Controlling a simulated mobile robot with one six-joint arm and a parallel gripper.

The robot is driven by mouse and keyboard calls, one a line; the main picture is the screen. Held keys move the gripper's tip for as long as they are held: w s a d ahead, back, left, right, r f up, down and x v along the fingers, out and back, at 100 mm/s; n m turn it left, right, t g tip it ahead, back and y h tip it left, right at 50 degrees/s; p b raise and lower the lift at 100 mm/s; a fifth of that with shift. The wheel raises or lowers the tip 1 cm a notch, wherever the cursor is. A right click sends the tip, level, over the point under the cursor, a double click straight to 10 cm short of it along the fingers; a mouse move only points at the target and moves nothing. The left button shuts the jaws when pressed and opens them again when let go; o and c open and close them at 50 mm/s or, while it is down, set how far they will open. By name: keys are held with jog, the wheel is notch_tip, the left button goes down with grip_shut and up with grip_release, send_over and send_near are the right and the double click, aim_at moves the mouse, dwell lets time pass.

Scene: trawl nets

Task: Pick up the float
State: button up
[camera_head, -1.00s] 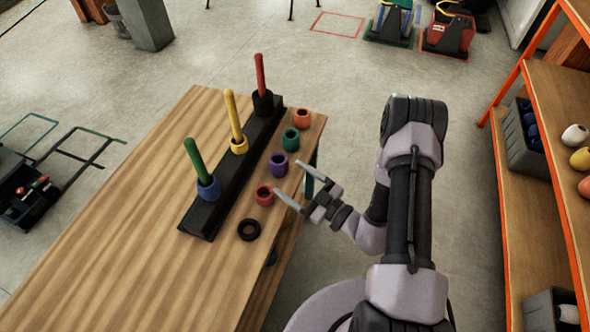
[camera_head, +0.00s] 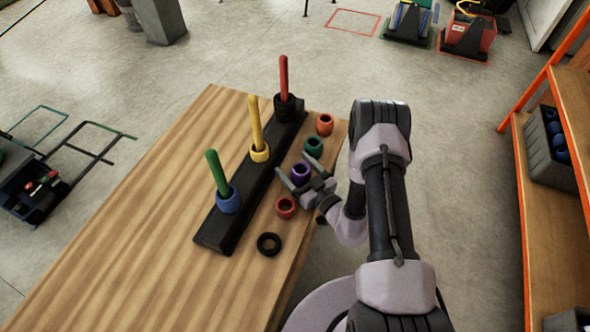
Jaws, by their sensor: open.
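Several small hollow cup-like floats stand in a row along the right side of the wooden table: an orange one (camera_head: 324,124), a teal one (camera_head: 314,146), a purple one (camera_head: 300,172) and a red one (camera_head: 286,207). The task does not say which is the float. My gripper (camera_head: 293,164) is open, with its two fingers spread on either side of the purple float. I cannot tell whether the fingers touch it. The far finger reaches close to the teal float.
A black rack (camera_head: 246,196) holds green, yellow and red pegs, with a blue, a yellow and a black ring at their bases. A black ring (camera_head: 269,244) lies near the red float. The left part of the wooden table (camera_head: 130,235) is clear. Orange-framed shelves (camera_head: 545,220) stand at the right.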

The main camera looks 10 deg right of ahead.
jog(key=shift+w+a, duration=0.1)
jog(key=shift+w, duration=0.1)
jog(key=shift+s+r, duration=0.1)
jog(key=shift+s, duration=0.1)
jog(key=shift+c, duration=0.7)
jog(key=c, duration=1.3)
jog(key=shift+r+p, duration=0.35)
jog(key=shift+r, duration=0.15)
notch_tip(320, 180, up, 3)
jog(key=shift+f+p, duration=0.2)
jog(key=shift+p, duration=0.6)
jog(key=p+v, duration=0.1)
jog(key=v, duration=0.4)
jog(key=d+p+v, duration=0.1)
jog(key=v, duration=0.4)
jog(key=r+p+v, duration=0.1)
jog(key=v, duration=0.5)
jog(key=shift+w+d+r, duration=0.1)
jog(key=shift+w+d, duration=0.25)
